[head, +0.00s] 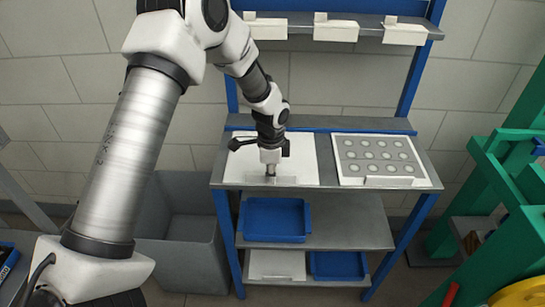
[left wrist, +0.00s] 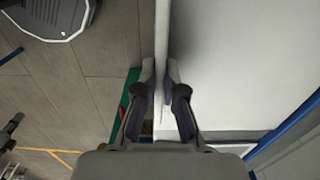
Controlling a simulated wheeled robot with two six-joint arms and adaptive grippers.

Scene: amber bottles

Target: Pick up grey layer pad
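My right gripper is not in view.
A white tray (head: 341,177) with a grey insert marked by several round shapes (head: 377,155) lies to the right on the bench (head: 327,176). A grey bin (head: 205,255) is at the left, a green frame (head: 480,190) at the right.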

